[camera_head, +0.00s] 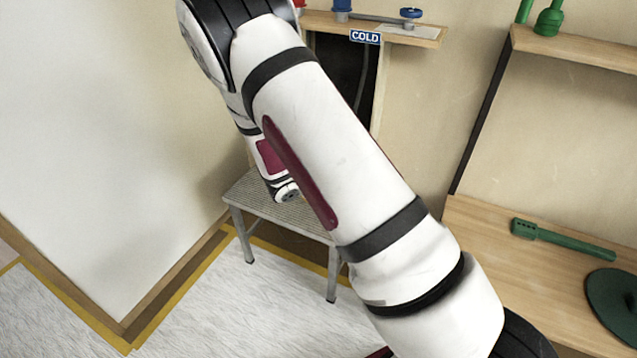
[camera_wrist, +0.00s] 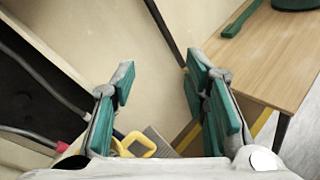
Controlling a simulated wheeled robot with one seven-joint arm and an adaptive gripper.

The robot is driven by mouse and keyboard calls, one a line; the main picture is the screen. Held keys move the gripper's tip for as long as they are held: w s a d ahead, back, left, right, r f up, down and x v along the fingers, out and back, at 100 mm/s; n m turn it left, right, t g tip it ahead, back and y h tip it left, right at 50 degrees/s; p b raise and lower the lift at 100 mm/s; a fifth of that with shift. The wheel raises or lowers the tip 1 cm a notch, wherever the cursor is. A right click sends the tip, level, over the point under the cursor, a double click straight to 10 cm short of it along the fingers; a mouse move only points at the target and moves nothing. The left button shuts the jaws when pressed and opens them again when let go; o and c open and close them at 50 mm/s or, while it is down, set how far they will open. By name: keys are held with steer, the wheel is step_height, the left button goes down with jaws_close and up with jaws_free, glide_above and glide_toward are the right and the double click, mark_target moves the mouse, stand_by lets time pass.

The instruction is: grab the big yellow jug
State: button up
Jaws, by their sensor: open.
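A yellow loop-shaped part (camera_wrist: 136,144), which looks like the handle of the yellow jug, shows low in the wrist view, near the base of my left finger. The rest of the jug is hidden by my gripper's body. In the head view no jug is seen; my arm covers much of the middle. My gripper (camera_wrist: 160,82) has two teal-padded fingers spread wide apart, with nothing between the tips. The yellow part is apart from the fingertips, nearer the palm in the picture. A grey ribbed stool (camera_head: 240,196) stands behind my arm in the head view.
A wooden bench (camera_head: 480,235) on the right holds a green slotted tool (camera_head: 562,238) and a green disc (camera_head: 613,305). A small shelf (camera_head: 425,37) with valves and a COLD sign (camera_head: 365,37) is on the wall. A dark recess (camera_wrist: 30,95) holds a grey hose.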

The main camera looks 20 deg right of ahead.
steer(key=w+a+f+n+t+y+b, duration=0.1)
steer(key=w+f+n+t+b, duration=0.4)
steer(key=f, duration=0.7)
steer(key=w+a+f+n+t+y+b, duration=0.15)
steer(key=w+f+n+t, duration=0.45)
steer(key=f, duration=0.7)
steer(key=shift+n+g+h, duration=0.45)
steer(key=shift+n+g, duration=0.15)
steer(key=shift+g, duration=0.1)
steer(key=b+x, duration=0.1)
steer(key=x, duration=0.1)
steer(key=s+b+x, duration=0.1)
steer(key=x, duration=0.1)
steer(key=d+x, duration=0.1)
steer(key=x, duration=0.1)
steer(key=shift+w+d+r+b, duration=0.1)
steer(key=shift+d+r+b, duration=0.1)
steer(key=shift+d+b, duration=0.2)
steer(key=shift+b+x, duration=1.15)
steer(key=shift+x, duration=1.75)
steer(key=shift+r, duration=0.1)
steer(key=shift+c, duration=0.2)
jaws_close()
steer(key=shift+r, duration=0.1)
